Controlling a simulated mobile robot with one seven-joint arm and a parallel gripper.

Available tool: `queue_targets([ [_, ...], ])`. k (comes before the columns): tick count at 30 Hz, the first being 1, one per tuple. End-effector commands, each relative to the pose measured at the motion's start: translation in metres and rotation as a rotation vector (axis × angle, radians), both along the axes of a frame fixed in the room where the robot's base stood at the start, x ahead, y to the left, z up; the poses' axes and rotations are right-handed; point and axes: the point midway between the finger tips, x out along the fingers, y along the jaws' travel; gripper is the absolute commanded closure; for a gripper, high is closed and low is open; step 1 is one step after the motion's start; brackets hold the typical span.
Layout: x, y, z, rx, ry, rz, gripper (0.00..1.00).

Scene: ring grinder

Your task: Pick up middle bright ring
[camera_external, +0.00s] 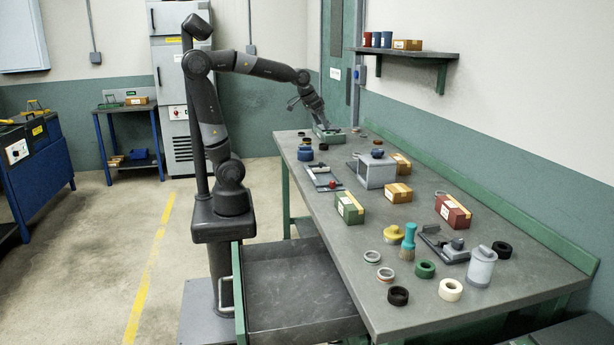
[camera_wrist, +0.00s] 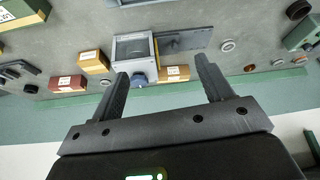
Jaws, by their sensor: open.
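In the external view, two silver rings (camera_external: 373,256) (camera_external: 385,274) and a cream ring (camera_external: 450,289) lie at the near end. Which ring is the middle bright one is not certain. My gripper (camera_external: 328,127) is over the far end of the bench, by a green box. In the wrist view, its fingers (camera_wrist: 161,68) are wide apart and no ring is between them.
The grey machine (camera_external: 377,171) with a blue knob stands mid-bench among orange boxes (camera_external: 398,193). The green box (camera_external: 327,135) is under my gripper. Dark rings (camera_external: 398,295), a green ring (camera_external: 425,269) and a grey canister (camera_external: 481,267) crowd the near end. A drawer (camera_external: 295,285) stands open.

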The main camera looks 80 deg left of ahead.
Motion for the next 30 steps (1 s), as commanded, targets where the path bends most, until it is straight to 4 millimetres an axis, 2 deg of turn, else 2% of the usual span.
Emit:
queue_targets([
  [1, 0.018, 0.011, -0.002, -0.002, 0.009, 0.020, 0.27],
  [3, 0.040, 0.025, -0.004, -0.003, 0.014, 0.042, 0.27],
  [8, 0.090, 0.063, -0.015, -0.006, 0.024, 0.096, 0.27],
  [14, 0.147, 0.116, -0.042, -0.008, 0.038, 0.163, 0.27],
  [18, 0.182, 0.157, -0.068, -0.011, 0.046, 0.208, 0.27],
  [24, 0.220, 0.214, -0.112, -0.013, 0.058, 0.268, 0.27],
  [27, 0.231, 0.235, -0.129, -0.013, 0.062, 0.289, 0.27],
  [30, 0.237, 0.248, -0.140, -0.014, 0.064, 0.301, 0.27],
])
